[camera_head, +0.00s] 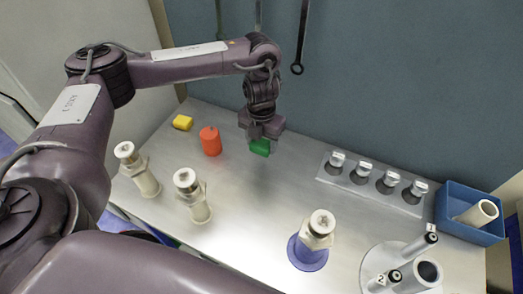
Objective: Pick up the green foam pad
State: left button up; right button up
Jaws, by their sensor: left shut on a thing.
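The green foam pad (260,147) is a small green block below my left gripper (258,136) in the head view. My left gripper points down and is shut on the pad, with the fingers hiding its upper part. The pad is over the grey table (250,190), and I cannot tell whether it still touches the surface. My right gripper is not in view.
A red cylinder (210,141) and a yellow block (182,122) stand left of the pad. Several pale lidded cylinders (193,197) stand nearer the front. A rack (373,189) of capped vials, a blue bin (455,222) and a round stand (372,262) are on the right.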

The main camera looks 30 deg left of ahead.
aim_at(262, 143)
pick_arm(q)
notch_tip(262, 143, up, 11)
jog(key=p, duration=0.1)
dwell(0.4)
